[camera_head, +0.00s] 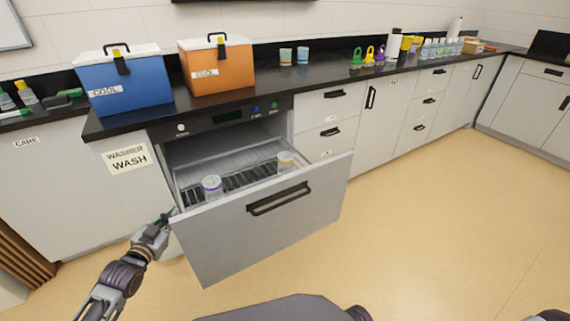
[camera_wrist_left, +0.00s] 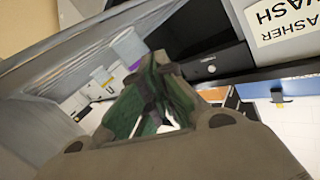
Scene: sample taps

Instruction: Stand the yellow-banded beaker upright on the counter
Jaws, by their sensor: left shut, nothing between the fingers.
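The yellow-banded beaker (camera_head: 286,160) stands in the open washer drawer (camera_head: 262,226), at the right side of its dark rack. I cannot tell which end of it is up. A purple-banded beaker (camera_head: 212,187) stands in the same drawer, nearer the left. The black counter (camera_head: 325,72) runs above the washer. My left gripper (camera_head: 168,215) is at the drawer's left front corner, apart from both beakers. Its fingers (camera_wrist_left: 160,62) are shut and empty in the left wrist view. My right gripper is not in view.
A blue cooler (camera_head: 125,88) and an orange cooler (camera_head: 216,70) stand on the counter above the washer. Two banded cups (camera_head: 285,57) (camera_head: 303,55) stand to their right. Several coloured taps and bottles are farther right. Bare counter lies in front of the cups.

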